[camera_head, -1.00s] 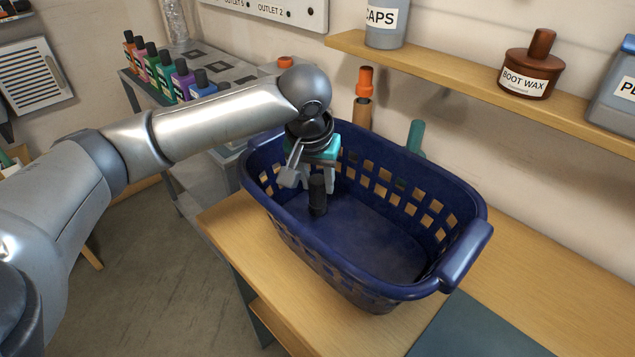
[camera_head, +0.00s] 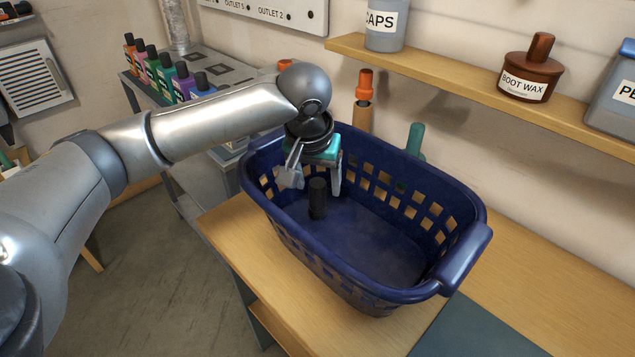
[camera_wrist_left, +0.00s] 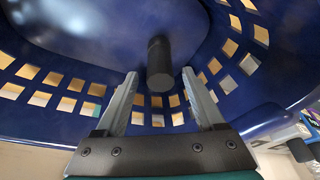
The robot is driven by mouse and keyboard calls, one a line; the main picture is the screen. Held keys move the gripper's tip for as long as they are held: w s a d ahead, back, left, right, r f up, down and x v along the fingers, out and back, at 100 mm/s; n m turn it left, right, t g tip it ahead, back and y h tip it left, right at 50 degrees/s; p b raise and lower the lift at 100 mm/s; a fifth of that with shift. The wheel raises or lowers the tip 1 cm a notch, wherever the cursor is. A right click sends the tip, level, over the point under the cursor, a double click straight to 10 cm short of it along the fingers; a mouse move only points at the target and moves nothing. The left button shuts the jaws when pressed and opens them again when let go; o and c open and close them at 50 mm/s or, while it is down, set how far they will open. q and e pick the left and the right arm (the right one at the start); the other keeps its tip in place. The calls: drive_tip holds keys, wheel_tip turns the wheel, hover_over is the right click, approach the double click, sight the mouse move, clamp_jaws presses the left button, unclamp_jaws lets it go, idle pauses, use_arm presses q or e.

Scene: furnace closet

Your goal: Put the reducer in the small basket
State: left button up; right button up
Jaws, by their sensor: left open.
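The reducer, a small black cylinder (camera_head: 317,198), stands upright inside the blue basket (camera_head: 466,262), near its left end. My left gripper (camera_head: 316,184) is over the basket with its fingers reaching inside, open around or just above the black cylinder. In the left wrist view the black cylinder (camera_wrist_left: 159,62) lies beyond the spread fingertips (camera_wrist_left: 160,76), and no contact shows. My right gripper is not in view.
The basket stands on a wooden bench (camera_head: 225,222) beside the wall. A wall shelf (camera_head: 450,88) holds a brown boot wax bottle (camera_head: 530,70) and other containers. A grey cart (camera_head: 215,70) with several coloured bottles is at the back left.

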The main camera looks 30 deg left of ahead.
use_arm(q)
drive_tip(key=p+v, duration=0.3)
drive_tip(key=v, duration=0.8)
drive_tip(key=shift+r, duration=0.1)
